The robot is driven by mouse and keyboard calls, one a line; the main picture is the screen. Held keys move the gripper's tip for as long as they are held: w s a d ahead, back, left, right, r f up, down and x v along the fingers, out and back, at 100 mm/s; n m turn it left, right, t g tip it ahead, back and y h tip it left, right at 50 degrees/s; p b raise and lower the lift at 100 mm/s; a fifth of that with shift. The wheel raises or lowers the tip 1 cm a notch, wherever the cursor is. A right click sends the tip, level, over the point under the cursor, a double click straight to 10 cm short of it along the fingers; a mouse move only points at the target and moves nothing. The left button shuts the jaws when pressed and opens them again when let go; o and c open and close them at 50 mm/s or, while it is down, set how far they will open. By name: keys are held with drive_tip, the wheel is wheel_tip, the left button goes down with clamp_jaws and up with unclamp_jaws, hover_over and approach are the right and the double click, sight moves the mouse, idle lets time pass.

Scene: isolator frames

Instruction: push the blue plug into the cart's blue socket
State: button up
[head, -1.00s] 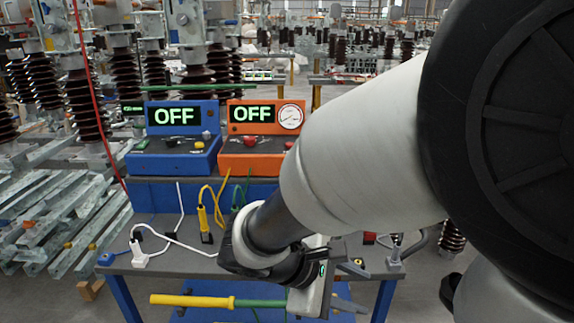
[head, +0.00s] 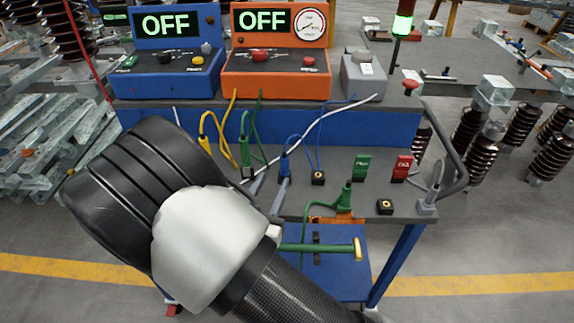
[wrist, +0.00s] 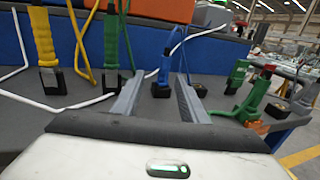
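In the wrist view the blue plug (wrist: 165,70) shows between my two fingers, above a black block. My gripper (head: 272,180) is open, with its grey fingers apart near the plug; my gripper's fingers also show in the wrist view (wrist: 160,82). I cannot tell whether they touch the plug. Black sockets with brass rings sit to the right, one near (head: 318,178) and one farther forward (head: 386,206). No blue marking shows, so I cannot tell which is the blue socket.
Yellow (head: 205,135) and green (head: 245,135) plugs stand left of the blue one. Another green plug (head: 346,195) stands to the right. Blue (head: 170,85) and orange (head: 277,88) boxes read OFF. A white cable crosses the top.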

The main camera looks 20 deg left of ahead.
sight(280, 178)
drive_tip(key=w, duration=0.6)
drive_tip(key=shift+w+d+b, duration=0.1)
drive_tip(key=shift+w+b, duration=0.05)
drive_tip(key=shift+b, duration=0.2)
drive_tip(key=w, duration=0.3)
drive_tip(key=w+d+b, duration=0.1)
drive_tip(key=w, duration=0.1)
drive_tip(key=shift+r, duration=0.3)
drive_tip(key=shift+w, duration=0.45)
clamp_jaws()
